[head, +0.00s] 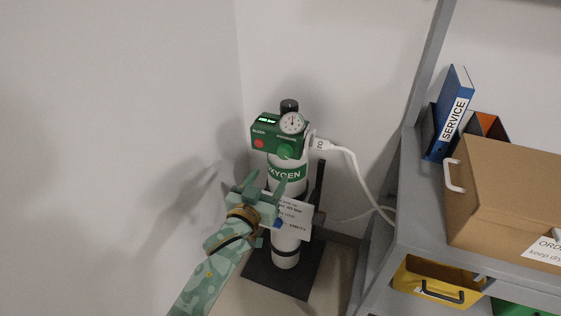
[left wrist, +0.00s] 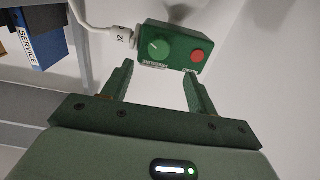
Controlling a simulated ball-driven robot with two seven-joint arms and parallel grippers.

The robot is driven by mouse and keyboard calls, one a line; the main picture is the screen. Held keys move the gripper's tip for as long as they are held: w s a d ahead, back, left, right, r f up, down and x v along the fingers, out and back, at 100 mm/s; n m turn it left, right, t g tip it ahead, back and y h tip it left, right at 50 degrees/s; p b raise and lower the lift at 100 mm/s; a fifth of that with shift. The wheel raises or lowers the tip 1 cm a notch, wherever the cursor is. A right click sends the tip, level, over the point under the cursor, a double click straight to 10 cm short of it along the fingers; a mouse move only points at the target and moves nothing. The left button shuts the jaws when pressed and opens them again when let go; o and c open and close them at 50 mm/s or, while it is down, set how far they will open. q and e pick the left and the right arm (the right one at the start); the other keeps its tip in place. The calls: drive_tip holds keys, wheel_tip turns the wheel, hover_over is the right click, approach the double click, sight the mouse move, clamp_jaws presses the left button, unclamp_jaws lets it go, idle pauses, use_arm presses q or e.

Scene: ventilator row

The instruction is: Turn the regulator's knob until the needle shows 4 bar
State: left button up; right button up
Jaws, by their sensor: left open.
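The green regulator box (head: 271,138) sits on top of the white oxygen cylinder (head: 287,187) in the corner. Its round gauge (head: 292,122) has a white dial; the needle's reading is too small to tell. The green knob (head: 285,151) is on the box's front, at lower right; in the left wrist view the knob (left wrist: 158,50) shows a pale pointer line. My left gripper (head: 266,181) is open and empty, below and in front of the box. In the left wrist view its fingertips (left wrist: 159,70) point at the box, apart from the knob.
A red button (head: 258,143) is on the box, left of the knob. A white hose (head: 350,165) runs from the box's right side towards the grey shelf (head: 418,230). A cardboard box (head: 505,200) and blue binder (head: 455,105) stand there. Walls close the left and back.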

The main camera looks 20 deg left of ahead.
sight(283, 155)
use_arm(q)
drive_tip(key=w+b, duration=0.1)
drive_tip(key=w, duration=0.1)
drive_tip(key=w+b, duration=0.1)
drive_tip(key=w, duration=0.2)
drive_tip(key=w+b, duration=0.1)
drive_tip(key=w, duration=0.2)
drive_tip(key=shift+w+d+f, duration=0.15)
drive_tip(key=shift+w+f, duration=0.05)
drive_tip(key=shift+f, duration=0.05)
drive_tip(key=shift+w+r, duration=0.2)
drive_tip(key=shift+w, duration=0.15)
use_arm(e)
drive_tip(key=d+f, duration=0.1)
drive_tip(key=f, duration=0.1)
drive_tip(key=shift+w+d+f+n, duration=0.15)
drive_tip(key=shift+d+f+n, duration=0.15)
drive_tip(key=shift+d+f, duration=0.1)
use_arm(q)
drive_tip(key=c, duration=1)
